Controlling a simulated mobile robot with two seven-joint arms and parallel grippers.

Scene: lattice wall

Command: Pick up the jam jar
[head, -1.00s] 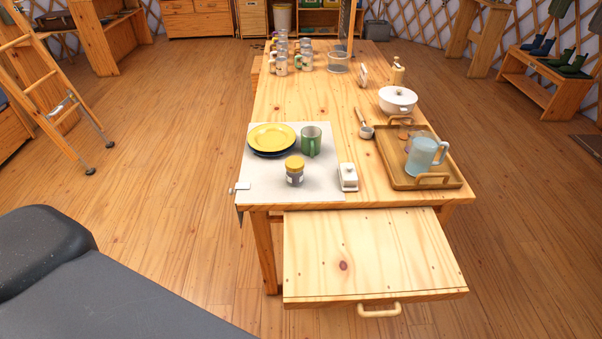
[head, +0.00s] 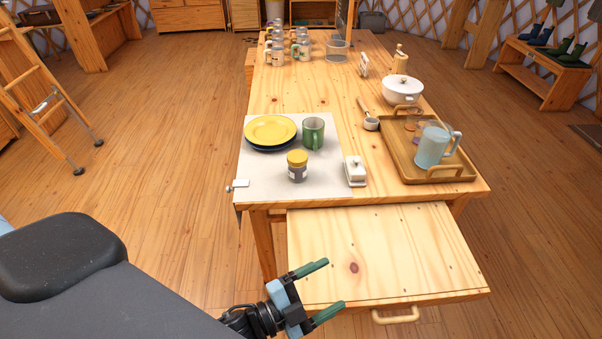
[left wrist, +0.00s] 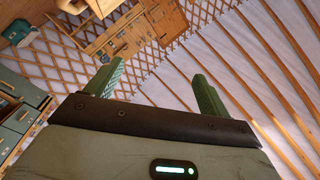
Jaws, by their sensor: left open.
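The jam jar (head: 297,166) is a small dark jar with a yellow lid and a pale label. It stands upright on the white cloth (head: 262,188) at the near left of the table, in front of the plates and the green mug. My left gripper (head: 322,288) is open and empty, in front of the table and over the pulled-out board, well apart from the jar. My right gripper is not in view.
Yellow and dark plates (head: 270,131) and a green mug (head: 313,132) stand behind the jar. A white butter dish (head: 355,171) is close on its right. A wooden tray (head: 400,168) holds a blue pitcher (head: 434,146). The pulled-out board (head: 385,250) juts toward me.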

